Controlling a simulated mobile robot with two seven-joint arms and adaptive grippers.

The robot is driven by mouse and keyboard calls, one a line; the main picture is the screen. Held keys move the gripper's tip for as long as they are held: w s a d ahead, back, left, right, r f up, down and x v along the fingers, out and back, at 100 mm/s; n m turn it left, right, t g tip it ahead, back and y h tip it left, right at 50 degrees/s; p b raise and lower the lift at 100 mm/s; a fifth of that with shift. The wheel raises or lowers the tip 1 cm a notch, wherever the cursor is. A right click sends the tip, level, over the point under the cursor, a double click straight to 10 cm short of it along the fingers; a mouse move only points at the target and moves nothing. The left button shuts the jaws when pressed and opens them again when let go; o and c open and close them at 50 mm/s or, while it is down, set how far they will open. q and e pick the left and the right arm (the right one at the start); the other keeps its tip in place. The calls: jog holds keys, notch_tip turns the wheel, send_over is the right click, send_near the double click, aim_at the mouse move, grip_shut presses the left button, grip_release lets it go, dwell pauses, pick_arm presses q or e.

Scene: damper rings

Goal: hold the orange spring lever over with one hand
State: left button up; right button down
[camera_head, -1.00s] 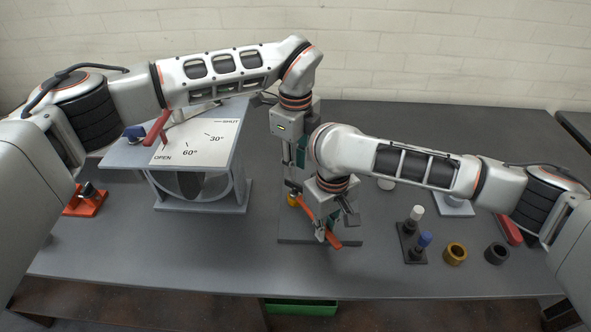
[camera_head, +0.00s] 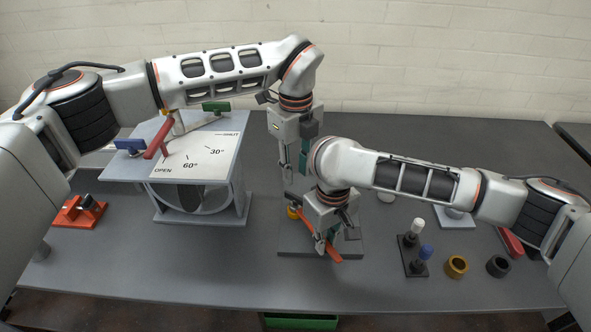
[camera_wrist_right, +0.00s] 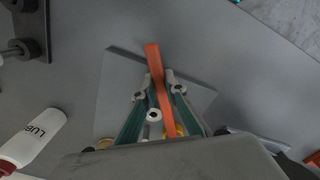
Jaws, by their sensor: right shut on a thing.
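The orange spring lever (camera_head: 305,219) slants over a grey base plate (camera_head: 290,250) at the middle of the bench. Its near end sticks out past my right gripper (camera_head: 325,243). In the right wrist view the lever (camera_wrist_right: 153,58) runs between the green fingers of my right gripper (camera_wrist_right: 158,92), which is shut on it. A yellow part (camera_head: 292,212) sits beside the lever's far end. My left gripper (camera_head: 295,172) hangs above and behind the plate, clear of the lever. Its fingertips are partly hidden, so its opening is unclear.
A dial panel (camera_head: 205,150) marked OPEN, 60°, 30° and SHUT stands at left, with a red handle (camera_head: 159,138). An orange holder (camera_head: 72,212) lies farther left. At right are a post stand (camera_head: 412,262), a brass ring (camera_head: 457,266) and a dark ring (camera_head: 498,266).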

pick_arm(q)
jog(key=m, duration=0.5)
jog(key=shift+m, duration=0.3)
jog(key=m, duration=0.3)
jog(key=shift+f+m, duration=0.1)
jog(key=shift+m, duration=0.2)
jog(key=m, duration=0.3)
jog(key=shift+m, duration=0.3)
jog(key=m, duration=0.3)
jog(key=shift+f+m, duration=0.1)
jog(key=shift+m, duration=0.3)
jog(key=m, duration=0.5)
jog(key=shift+f, duration=0.1)
jog(key=m, duration=0.3)
jog(key=shift+m, duration=0.4)
jog(key=m, duration=0.3)
jog(key=shift+m, duration=0.3)
jog(key=m, duration=0.4)
jog(key=shift+f, duration=0.1)
